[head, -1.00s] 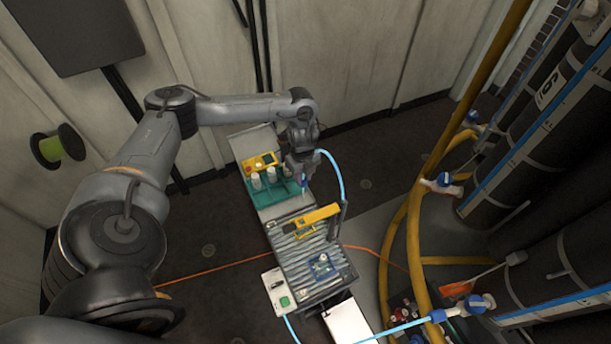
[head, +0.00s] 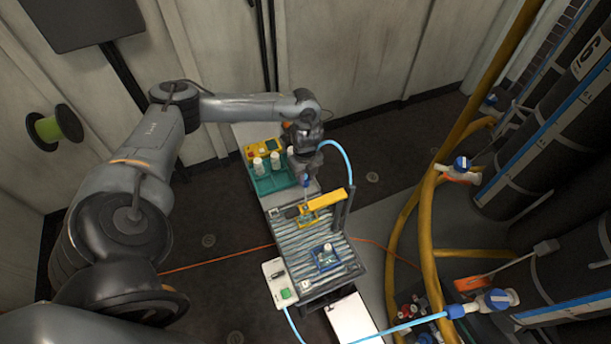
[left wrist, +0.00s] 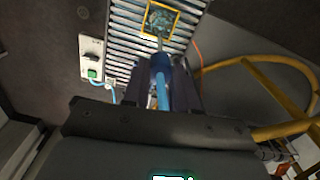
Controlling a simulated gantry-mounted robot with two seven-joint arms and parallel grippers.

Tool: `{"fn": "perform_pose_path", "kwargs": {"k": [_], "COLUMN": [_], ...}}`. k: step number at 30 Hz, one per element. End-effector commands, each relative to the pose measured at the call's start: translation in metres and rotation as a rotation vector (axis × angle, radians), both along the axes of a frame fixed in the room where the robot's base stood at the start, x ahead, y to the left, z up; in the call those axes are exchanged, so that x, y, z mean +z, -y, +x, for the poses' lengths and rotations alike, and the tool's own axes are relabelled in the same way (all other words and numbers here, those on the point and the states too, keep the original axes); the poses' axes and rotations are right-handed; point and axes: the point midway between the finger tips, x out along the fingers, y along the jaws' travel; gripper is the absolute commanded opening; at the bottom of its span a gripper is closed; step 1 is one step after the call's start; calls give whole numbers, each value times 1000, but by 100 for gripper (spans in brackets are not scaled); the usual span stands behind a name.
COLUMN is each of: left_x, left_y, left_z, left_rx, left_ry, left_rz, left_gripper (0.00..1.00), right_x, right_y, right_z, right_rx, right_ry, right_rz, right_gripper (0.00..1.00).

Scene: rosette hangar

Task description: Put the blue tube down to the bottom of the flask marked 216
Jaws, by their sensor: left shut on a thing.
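My left gripper (head: 305,176) is shut on the blue tube (head: 306,182), which hangs from it and trails a light-blue hose. In the left wrist view the tube (left wrist: 160,84) points from between the fingers (left wrist: 160,92) toward a flask (left wrist: 160,18) in a yellow frame (left wrist: 147,30) on the rollers. No number is readable on any flask. My right gripper is not in view.
A blue frame (head: 327,262) with a white-topped vessel is nearer. A teal rack (head: 268,184) with white-capped bottles stands behind. A control box (head: 278,280) sits at the left edge. Yellow pipes (head: 425,230) rise at right.

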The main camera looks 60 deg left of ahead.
Motion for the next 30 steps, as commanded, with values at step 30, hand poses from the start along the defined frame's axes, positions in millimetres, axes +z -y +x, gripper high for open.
{"fn": "perform_pose_path", "kwargs": {"k": [30], "left_x": [-15], "left_y": [0], "left_z": [0], "left_rx": [0], "left_ry": [-1], "left_rz": [0], "left_gripper": [3], "right_x": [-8], "right_y": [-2], "right_z": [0], "right_rx": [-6], "right_ry": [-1], "right_rz": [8], "right_gripper": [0]}}
